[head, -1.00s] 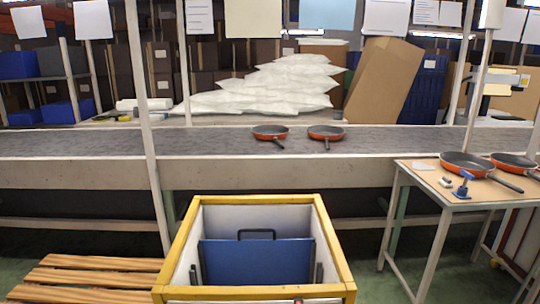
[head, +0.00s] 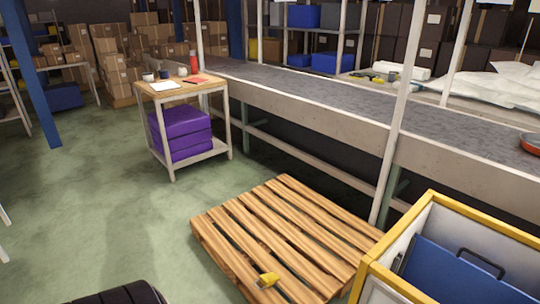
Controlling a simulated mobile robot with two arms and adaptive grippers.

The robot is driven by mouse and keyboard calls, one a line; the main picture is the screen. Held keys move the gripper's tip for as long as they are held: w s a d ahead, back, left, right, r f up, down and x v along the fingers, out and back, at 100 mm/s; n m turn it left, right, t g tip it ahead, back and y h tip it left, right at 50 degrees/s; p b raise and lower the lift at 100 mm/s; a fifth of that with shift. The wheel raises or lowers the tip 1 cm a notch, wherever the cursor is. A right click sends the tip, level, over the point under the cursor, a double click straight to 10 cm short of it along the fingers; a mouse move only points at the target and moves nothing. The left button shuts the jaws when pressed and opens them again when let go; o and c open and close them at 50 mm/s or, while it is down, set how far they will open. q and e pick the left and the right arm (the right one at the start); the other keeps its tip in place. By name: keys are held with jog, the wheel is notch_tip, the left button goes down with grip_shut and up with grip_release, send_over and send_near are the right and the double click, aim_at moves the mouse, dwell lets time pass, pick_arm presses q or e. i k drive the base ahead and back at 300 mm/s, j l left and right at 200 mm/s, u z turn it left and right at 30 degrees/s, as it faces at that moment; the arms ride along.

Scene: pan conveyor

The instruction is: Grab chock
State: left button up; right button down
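A small yellow object (head: 268,280), which looks like the chock, lies on the front edge of the wooden pallet (head: 290,236) on the floor. Its exact shape is hard to tell at this size. Neither of my grippers shows in the head view.
A yellow-framed bin (head: 372,284) with a blue panel (head: 450,275) stands right of the pallet. The conveyor (head: 330,96) runs behind, with a red pan (head: 531,143) at the right edge. A small table (head: 181,92) holds cups and papers. The green floor (head: 110,200) at left is clear.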

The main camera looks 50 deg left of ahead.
aim_at(268, 279)
jog(key=u, duration=1.6)
jog(key=i+j, duration=0.15)
jog(key=j, duration=0.15)
jog(key=i+j+z, duration=0.1)
jog(key=j, duration=0.25)
jog(key=i+j, duration=0.15)
jog(key=j, duration=0.2)
jog(key=i+j+z, duration=0.15)
jog(key=j, duration=0.15)
jog(key=i+j, duration=0.1)
jog(key=j, duration=0.25)
